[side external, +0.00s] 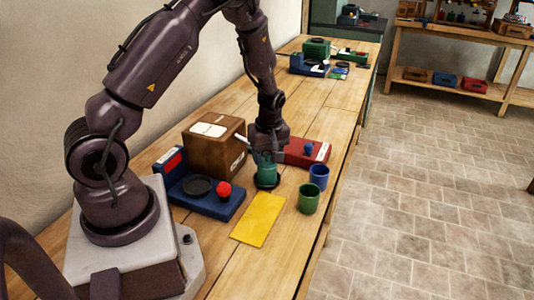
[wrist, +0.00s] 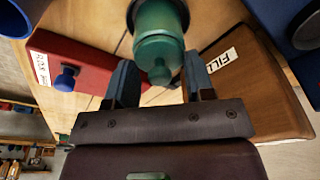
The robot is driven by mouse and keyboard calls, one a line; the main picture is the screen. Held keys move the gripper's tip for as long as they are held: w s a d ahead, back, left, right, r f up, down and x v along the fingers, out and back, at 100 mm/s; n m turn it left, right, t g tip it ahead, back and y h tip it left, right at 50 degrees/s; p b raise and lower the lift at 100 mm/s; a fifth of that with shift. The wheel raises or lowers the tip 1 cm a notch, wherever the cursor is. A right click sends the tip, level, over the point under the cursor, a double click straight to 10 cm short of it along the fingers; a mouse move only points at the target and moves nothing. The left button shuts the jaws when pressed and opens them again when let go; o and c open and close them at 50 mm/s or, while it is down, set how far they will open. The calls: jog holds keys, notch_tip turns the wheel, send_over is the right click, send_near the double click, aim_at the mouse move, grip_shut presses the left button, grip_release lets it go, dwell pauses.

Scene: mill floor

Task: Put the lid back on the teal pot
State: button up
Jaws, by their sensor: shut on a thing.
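The teal pot (side external: 267,174) stands upright on a dark round base (side external: 268,184) in the side view, directly below my gripper (side external: 266,154). In the wrist view my gripper (wrist: 160,72) has a finger on each side of a rounded teal lid (wrist: 159,47) and is shut on it. The pot's body (wrist: 160,16) shows just beyond the lid, lined up with it. I cannot tell whether the lid rests on the rim or hangs slightly above it. My fingers hide the lid in the side view.
A red box (side external: 303,153) is behind right. Blue (side external: 319,177) and green (side external: 309,198) cups stand right. A yellow sheet (side external: 258,219) lies in front.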

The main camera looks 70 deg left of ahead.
jog(key=shift+f, duration=0.15)
dwell(0.4)
jog(key=o, duration=1.4)
jog(key=shift+r, duration=3.5)
grip_shut()
